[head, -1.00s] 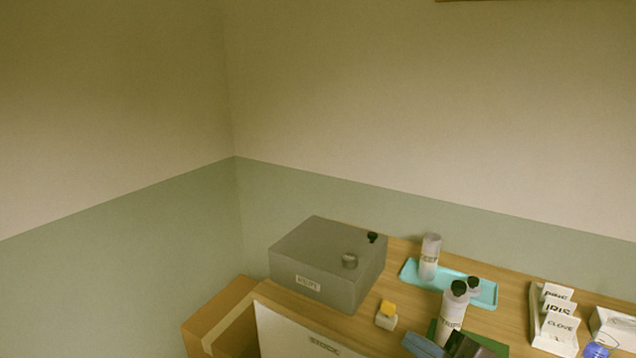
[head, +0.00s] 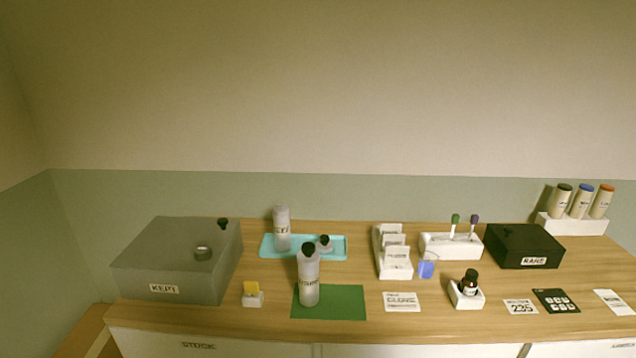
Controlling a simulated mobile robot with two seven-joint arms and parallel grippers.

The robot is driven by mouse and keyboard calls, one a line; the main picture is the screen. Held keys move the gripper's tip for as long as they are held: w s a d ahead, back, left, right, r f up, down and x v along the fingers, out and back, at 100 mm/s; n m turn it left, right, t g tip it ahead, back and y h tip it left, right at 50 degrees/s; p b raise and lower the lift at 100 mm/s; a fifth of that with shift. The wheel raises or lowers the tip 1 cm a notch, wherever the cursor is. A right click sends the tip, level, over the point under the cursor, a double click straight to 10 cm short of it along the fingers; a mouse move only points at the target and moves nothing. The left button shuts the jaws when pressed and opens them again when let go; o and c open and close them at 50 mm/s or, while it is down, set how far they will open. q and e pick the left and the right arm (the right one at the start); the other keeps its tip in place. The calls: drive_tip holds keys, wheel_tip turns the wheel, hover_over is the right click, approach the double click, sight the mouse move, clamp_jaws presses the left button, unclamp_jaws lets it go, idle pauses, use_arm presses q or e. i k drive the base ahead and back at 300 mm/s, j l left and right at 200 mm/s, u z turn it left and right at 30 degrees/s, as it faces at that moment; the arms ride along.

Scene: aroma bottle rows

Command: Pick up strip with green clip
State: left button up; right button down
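A white holder (head: 450,246) stands at the back of the table, right of centre. Two thin upright strips stand in it. The one with the green clip (head: 455,219) is on the left, and the one with the purple clip (head: 474,220) is on the right. The lower ends of both are hidden in the holder. Neither of my grippers shows in the head view, so their state cannot be seen.
A black box (head: 524,246) stands right of the holder, a white card rack (head: 394,262) left. A blue translucent thing (head: 426,269) and a dark bottle (head: 468,283) are in front. A tall bottle (head: 308,278) stands on a green mat (head: 343,303). A grey box (head: 175,258) is at left.

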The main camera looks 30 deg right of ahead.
sight(454, 221)
drive_tip(key=z, duration=1.75)
